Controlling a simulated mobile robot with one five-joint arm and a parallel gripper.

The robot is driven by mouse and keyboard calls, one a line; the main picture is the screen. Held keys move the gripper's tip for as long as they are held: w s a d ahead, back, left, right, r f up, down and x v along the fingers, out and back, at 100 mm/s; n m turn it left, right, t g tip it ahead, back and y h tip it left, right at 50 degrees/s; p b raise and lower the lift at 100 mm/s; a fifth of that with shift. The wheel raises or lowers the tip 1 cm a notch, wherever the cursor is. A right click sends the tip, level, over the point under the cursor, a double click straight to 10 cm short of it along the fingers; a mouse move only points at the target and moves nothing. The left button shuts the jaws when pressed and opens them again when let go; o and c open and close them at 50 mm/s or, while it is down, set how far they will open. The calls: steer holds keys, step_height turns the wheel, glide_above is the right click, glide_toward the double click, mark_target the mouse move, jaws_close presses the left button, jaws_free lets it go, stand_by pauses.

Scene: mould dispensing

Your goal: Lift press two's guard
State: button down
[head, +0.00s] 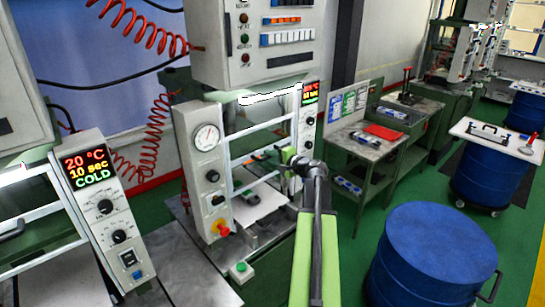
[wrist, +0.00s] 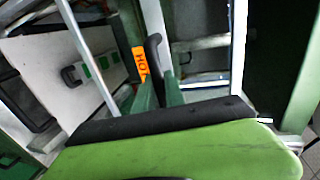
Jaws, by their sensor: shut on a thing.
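The middle press (head: 205,150) stands ahead, with a gauge, a red knob and a small lit display on its right post. Its guard (head: 256,183) is a frame of pale metal bars across the press opening; bars also show in the wrist view (wrist: 85,52). The guard's black handle (wrist: 153,52) is beside an orange HOT label (wrist: 140,64). My gripper (head: 296,166) is at the right side of the opening, shut on the handle; its dark green fingers (wrist: 158,92) are around the lower end. The fingers partly hide the grip.
A small mould-like piece (wrist: 88,70) lies on the pale plate inside the press. Another press (head: 100,210), reading 20 °C and COLD, is at left. A blue drum (head: 430,250) stands right of my arm. A green workbench (head: 365,140) is behind; green floor lies between.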

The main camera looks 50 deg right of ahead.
steer(key=r+p, duration=0.2)
steer(key=r, duration=0.1)
steer(key=r+p, duration=0.5)
steer(key=r, duration=0.2)
steer(key=shift+a, duration=0.25)
steer(key=c, duration=1.8)
jaws_free()
steer(key=o, duration=0.4)
steer(key=shift+a, duration=0.15)
steer(key=shift+d, duration=0.2)
steer(key=p+v, duration=0.3)
steer(key=v, duration=1.4)
steer(key=shift+s+p, duration=0.2)
steer(key=shift+p, duration=0.2)
